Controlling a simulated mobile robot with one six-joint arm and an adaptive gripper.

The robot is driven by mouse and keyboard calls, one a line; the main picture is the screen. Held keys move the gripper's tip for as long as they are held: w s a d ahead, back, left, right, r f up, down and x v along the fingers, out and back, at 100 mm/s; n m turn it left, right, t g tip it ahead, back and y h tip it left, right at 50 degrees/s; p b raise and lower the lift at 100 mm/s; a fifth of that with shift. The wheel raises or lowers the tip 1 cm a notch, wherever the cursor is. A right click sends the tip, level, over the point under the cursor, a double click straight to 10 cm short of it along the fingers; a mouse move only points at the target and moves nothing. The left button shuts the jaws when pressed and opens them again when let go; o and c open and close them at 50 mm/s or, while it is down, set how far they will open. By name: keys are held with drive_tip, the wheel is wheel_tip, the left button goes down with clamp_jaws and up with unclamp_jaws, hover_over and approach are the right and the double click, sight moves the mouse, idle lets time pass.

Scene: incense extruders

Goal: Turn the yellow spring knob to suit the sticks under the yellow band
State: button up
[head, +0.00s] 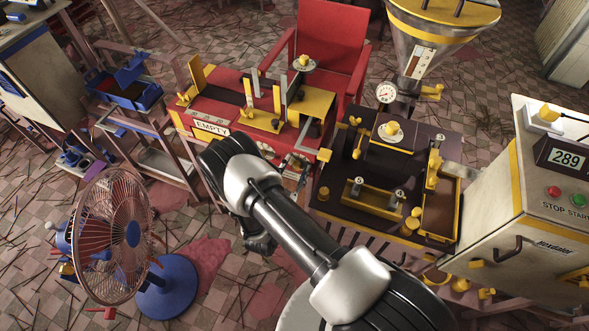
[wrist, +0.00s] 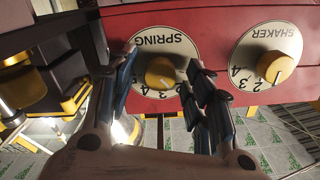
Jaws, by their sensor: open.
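In the wrist view the yellow spring knob (wrist: 160,73) sits on a round cream dial (wrist: 152,44) lettered SPRING, upside down, on a red panel. Numbers show along the dial's lower edge; I cannot read the knob's setting surely. My gripper (wrist: 164,70) is open, with one dark finger on each side of the knob. I cannot tell whether either finger touches it. The right finger covers part of the dial. In the head view my arm hides the knob and most of the gripper. I cannot make out sticks under a yellow band.
A yellow shaker knob (wrist: 277,67) on its own dial is close right of the fingers. The head view shows the red machine with an EMPTY sign (head: 212,127), a fan (head: 112,235) at left, a dark bench (head: 335,203) and a cabinet reading 289 (head: 566,158) at right.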

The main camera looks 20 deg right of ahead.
drive_tip(key=v, duration=1.2)
idle(0.4)
